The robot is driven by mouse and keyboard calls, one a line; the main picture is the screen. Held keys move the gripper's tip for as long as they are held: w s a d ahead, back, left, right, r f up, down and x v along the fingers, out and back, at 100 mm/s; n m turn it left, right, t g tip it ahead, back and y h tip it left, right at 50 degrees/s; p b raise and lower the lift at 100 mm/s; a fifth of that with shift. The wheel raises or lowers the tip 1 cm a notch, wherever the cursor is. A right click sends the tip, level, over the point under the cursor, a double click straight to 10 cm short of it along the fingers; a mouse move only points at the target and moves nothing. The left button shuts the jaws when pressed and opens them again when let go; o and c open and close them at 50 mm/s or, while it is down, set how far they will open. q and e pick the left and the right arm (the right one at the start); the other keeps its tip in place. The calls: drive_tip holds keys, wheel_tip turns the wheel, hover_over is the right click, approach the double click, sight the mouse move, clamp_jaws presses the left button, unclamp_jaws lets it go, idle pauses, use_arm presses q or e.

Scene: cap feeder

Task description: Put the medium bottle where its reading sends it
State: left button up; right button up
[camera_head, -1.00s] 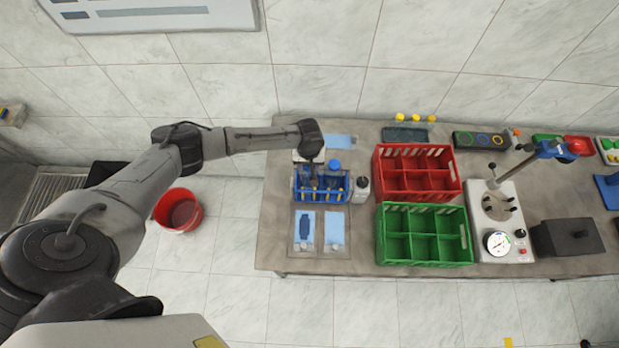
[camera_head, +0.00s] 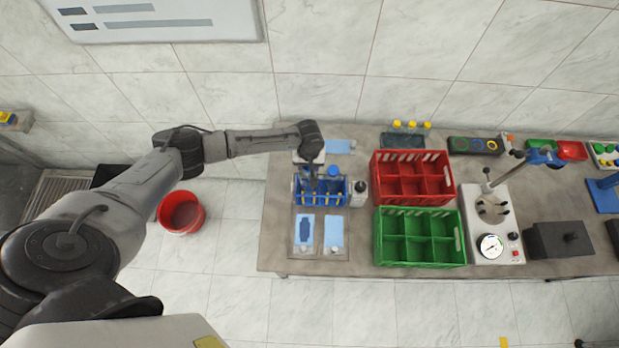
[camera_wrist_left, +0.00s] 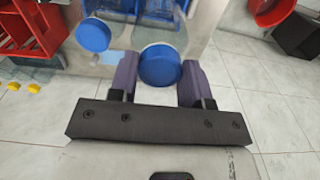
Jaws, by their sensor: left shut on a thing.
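My left gripper (camera_head: 312,182) is over the left part of the blue rack (camera_head: 345,199) in the head view. In the left wrist view its two fingers (camera_wrist_left: 160,82) are shut on a blue-capped bottle (camera_wrist_left: 159,67); its body is mostly hidden below the cap. A second blue-capped bottle (camera_wrist_left: 93,35) stands beside it, and its cap also shows in the head view (camera_head: 334,170). I cannot tell which bottle is the medium one. The white device with a round dial (camera_head: 491,246) stands on the right; its reading is too small to make out.
A red crate (camera_head: 412,200) and a green crate (camera_head: 420,265) with compartments stand right of the rack. A white bottle with a dark cap (camera_head: 360,190) is close beside the rack. Blue pads (camera_head: 334,231) lie in front. A red bucket (camera_head: 181,212) stands on the floor.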

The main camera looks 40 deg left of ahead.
use_arm(q)
drive_tip(key=shift+r+p, duration=0.95)
drive_tip(key=shift+r, duration=2.6)
drive_tip(key=shift+r, duration=0.1)
